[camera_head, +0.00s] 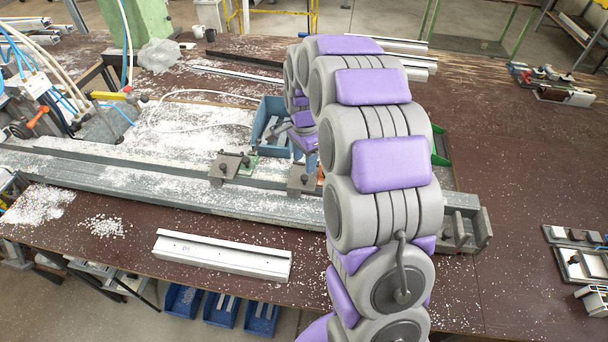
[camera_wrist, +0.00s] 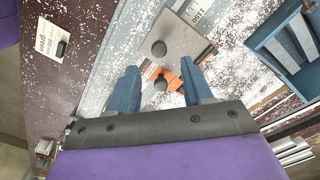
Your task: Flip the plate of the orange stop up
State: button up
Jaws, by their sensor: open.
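The orange stop (camera_wrist: 149,71) shows in the wrist view as an orange piece by a grey metal plate (camera_wrist: 180,42), with dark round knobs (camera_wrist: 158,48) near it. Part of the stop lies between and beyond my fingers. I cannot tell exactly how its plate is tilted. My gripper (camera_wrist: 159,72) is open, with its two blue fingers apart over the stop and nothing held. In the head view, only a small orange bit (camera_head: 321,177) shows at the edge of my arm, which hides most of the stop. A grey clamp block (camera_head: 303,180) stands beside it on the rail.
A long grey profile rail (camera_head: 150,183) runs across the bench, strewn with white chips. A blue bin (camera_head: 266,118) stands behind it, close to my gripper. A pale profile piece (camera_head: 222,256) lies in front. The brown bench top (camera_head: 530,180) at right is largely clear.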

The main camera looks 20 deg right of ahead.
aim_at(305, 176)
notch_tip(305, 176, down, 5)
jog(key=shift+d+r+b, duration=0.1)
jog(key=shift+d+b, duration=0.05)
jog(key=shift+b, duration=0.15)
jog(key=shift+a+f, duration=0.25)
jog(key=shift+f, duration=0.5)
jog(key=shift+d, duration=0.15)
jog(key=c, duration=0.4)
grip_shut()
